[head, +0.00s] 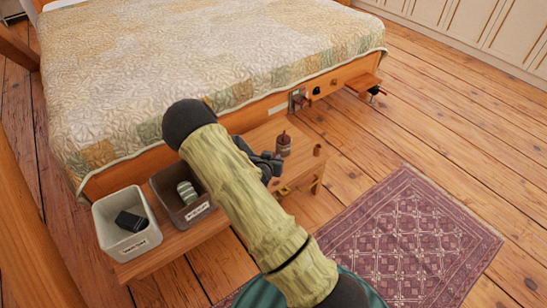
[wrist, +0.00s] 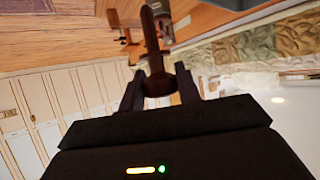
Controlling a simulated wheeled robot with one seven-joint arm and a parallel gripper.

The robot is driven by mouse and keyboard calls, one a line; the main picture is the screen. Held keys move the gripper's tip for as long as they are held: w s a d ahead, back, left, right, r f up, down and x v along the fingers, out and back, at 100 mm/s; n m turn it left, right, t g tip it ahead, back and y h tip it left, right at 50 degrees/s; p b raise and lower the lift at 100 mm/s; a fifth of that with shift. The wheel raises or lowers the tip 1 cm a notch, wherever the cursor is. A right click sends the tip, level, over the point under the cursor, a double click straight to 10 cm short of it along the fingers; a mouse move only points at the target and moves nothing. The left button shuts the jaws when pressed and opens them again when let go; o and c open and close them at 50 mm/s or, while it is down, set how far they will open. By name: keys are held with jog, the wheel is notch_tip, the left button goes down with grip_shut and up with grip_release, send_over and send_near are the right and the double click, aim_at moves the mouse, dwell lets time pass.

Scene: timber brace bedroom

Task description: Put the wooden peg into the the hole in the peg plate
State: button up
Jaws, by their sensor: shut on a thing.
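My gripper (head: 272,166) is over the low bench, its black fingers partly hidden by my arm. In the wrist view my gripper (wrist: 158,92) is shut on a dark brown wooden peg (wrist: 153,45). The peg has a long slender shank and a flared part at the fingers; the shank runs toward the top of that picture. I cannot clearly make out the held peg in the head view. A wooden board at the bed's foot (head: 323,87) shows small dark round spots and looks like the peg plate. The peg is not visibly in it.
A clamp (head: 376,91) sits right of the board. A patterned rug (head: 410,240) lies on open floor.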

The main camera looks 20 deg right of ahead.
jog(key=s+a+f+n+t+y+b, duration=0.1)
jog(key=a+f+n+y+b, duration=0.4)
jog(key=a+f, duration=0.5)
jog(key=shift+s+a+n+t+y, duration=0.3)
jog(key=shift+n+t+y, duration=0.4)
jog(key=shift+n+y, duration=0.5)
